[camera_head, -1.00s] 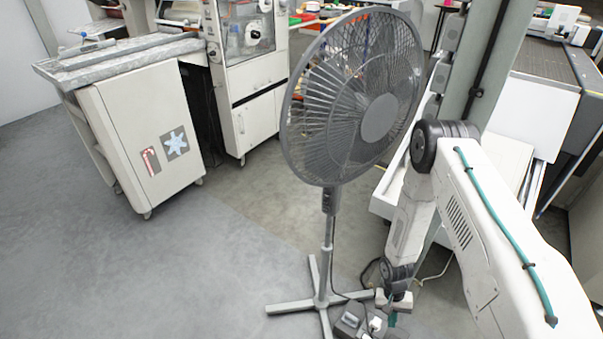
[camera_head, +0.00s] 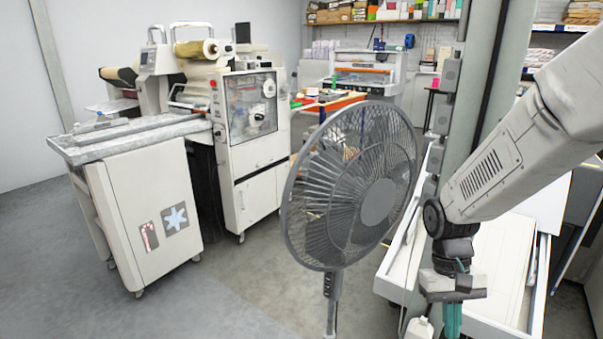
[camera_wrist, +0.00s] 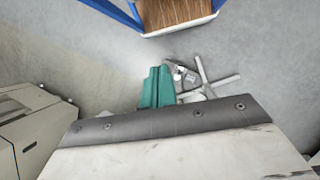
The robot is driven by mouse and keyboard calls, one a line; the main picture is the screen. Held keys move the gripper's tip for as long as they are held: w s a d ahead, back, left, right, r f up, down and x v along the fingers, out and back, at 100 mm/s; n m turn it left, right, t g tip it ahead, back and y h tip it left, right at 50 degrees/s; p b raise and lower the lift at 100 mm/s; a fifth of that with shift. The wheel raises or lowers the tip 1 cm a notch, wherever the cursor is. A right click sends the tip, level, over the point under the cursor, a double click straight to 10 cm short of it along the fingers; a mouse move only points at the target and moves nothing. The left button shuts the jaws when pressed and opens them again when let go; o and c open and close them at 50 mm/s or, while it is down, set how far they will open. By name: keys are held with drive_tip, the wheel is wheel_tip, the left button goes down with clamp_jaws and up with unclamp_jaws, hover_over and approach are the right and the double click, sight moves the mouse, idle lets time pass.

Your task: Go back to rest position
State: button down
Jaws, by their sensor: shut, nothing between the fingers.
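My gripper (camera_head: 453,320) hangs down at the lower right of the head view, in front of a white cabinet. Its teal fingers are together with nothing between them, and the lower ends are cut off by the picture edge. In the wrist view my gripper (camera_wrist: 157,88) shows as two teal fingers side by side, above the floor. My arm reaches in from the right edge of the head view, with its wrist pointing down.
A grey pedestal fan (camera_head: 350,190) stands left of my arm; its base (camera_wrist: 215,82) shows in the wrist view. A grey post (camera_head: 470,90) rises behind the arm. White cabinet (camera_head: 497,265) is close behind the gripper.

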drive_tip(key=s+a+r+t, duration=0.2)
drive_tip(key=s+r+t, duration=0.4)
drive_tip(key=s+r, duration=0.7)
wheel_tip(320, 180, up, 5)
drive_tip(key=shift+s+f+n+y, duration=0.15)
drive_tip(key=shift+s+n+y, duration=0.15)
drive_tip(key=shift+s, duration=0.05)
